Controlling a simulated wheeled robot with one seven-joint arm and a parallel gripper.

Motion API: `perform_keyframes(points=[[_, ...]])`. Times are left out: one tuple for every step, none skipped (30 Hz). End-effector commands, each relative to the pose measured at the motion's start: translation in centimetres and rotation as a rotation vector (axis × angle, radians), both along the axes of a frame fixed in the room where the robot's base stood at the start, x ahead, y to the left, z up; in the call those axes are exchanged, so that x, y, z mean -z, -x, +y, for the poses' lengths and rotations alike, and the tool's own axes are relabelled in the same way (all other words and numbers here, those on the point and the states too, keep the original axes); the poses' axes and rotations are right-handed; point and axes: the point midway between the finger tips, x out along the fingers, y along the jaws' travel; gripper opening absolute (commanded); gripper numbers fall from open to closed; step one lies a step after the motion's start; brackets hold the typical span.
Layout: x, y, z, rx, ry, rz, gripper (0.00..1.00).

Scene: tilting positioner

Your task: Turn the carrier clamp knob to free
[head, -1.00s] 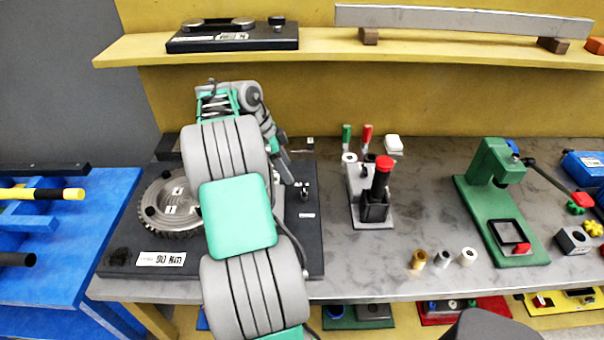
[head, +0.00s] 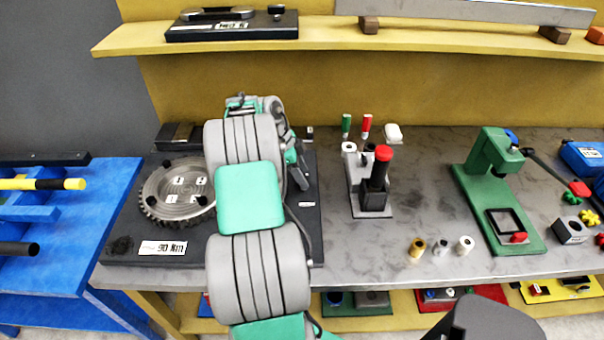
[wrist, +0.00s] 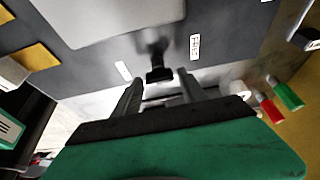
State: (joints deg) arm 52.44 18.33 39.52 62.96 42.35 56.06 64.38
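The carrier clamp knob (wrist: 158,72) is a small black knob on the dark base plate (head: 135,218). In the wrist view it lies ahead of and between the two fingertips of my gripper (wrist: 160,80), which is open with a visible gap to each side of the knob. I cannot tell its depth relative to the fingertips. White labels (wrist: 195,46) lie on either side of the knob; their text is not readable. In the head view my arm and gripper cover the knob. A grey toothed disc (head: 180,192) sits on the plate left of my arm.
A grey stand with a red-topped black post (head: 380,175) stands right of the plate, with green and red handles (head: 366,126) behind it. A green press (head: 492,180) and small cylinders (head: 441,248) are farther right. A yellow shelf (head: 330,40) runs above.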

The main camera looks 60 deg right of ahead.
Motion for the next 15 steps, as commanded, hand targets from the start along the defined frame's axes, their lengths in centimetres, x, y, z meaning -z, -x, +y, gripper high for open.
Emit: perform_keyframes(points=[[-0.01, -0.01, 0.01, 0.000, 0.000, 0.000, 0.44], [-0.01, -0.02, 0.01, 0.000, 0.000, 0.000, 0.42], [-0.01, -0.02, 0.01, 0.000, 0.000, 0.000, 0.39], [-0.01, -0.02, 0.01, 0.000, 0.000, 0.000, 0.36], [-0.02, -0.02, 0.01, 0.000, 0.000, 0.000, 0.34], [-0.02, -0.02, 0.01, 0.000, 0.000, 0.000, 0.31], [-0.02, -0.02, 0.00, -0.001, 0.000, 0.000, 0.28], [-0.03, -0.03, 0.00, -0.001, 0.000, 0.000, 0.26], [-0.03, -0.03, 0.00, -0.001, 0.000, 0.000, 0.22], [-0.03, -0.03, 0.00, -0.001, 0.000, 0.000, 0.20], [-0.03, -0.03, 0.00, -0.001, 0.000, 0.000, 0.17], [-0.04, -0.03, 0.00, -0.001, 0.000, 0.000, 0.14], [-0.04, -0.03, 0.00, -0.001, 0.000, 0.000, 0.12], [-0.04, -0.03, 0.00, -0.001, 0.000, 0.000, 0.09], [-0.04, -0.03, 0.00, -0.001, 0.000, 0.000, 0.06]])
